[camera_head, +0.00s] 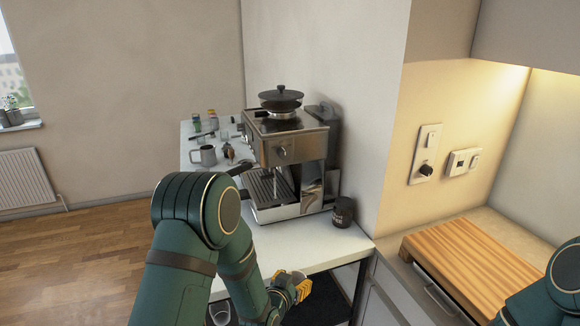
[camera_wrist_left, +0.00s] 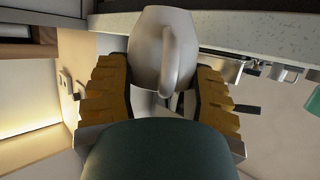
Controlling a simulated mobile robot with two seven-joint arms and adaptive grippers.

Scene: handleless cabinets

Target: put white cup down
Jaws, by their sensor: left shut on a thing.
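My left gripper (camera_head: 290,287) is low in front of the white counter (camera_head: 310,248) in the head view, its yellow fingers partly hidden by my wrist. In the left wrist view the white cup (camera_wrist_left: 160,45) is between the yellow fingers, with its handle facing the camera. The gripper is shut on the cup. The speckled counter edge shows beside the cup at the top of the wrist view. Whether the cup touches the counter, I cannot tell. My right arm shows at the right edge of the head view; its gripper is out of view.
An espresso machine (camera_head: 290,155) stands on the counter, with a dark jar (camera_head: 342,212) at its right. A grey mug (camera_head: 204,155) and small items are behind it at left. A wooden board (camera_head: 470,262) lies on the right-hand worktop. The counter's front strip is clear.

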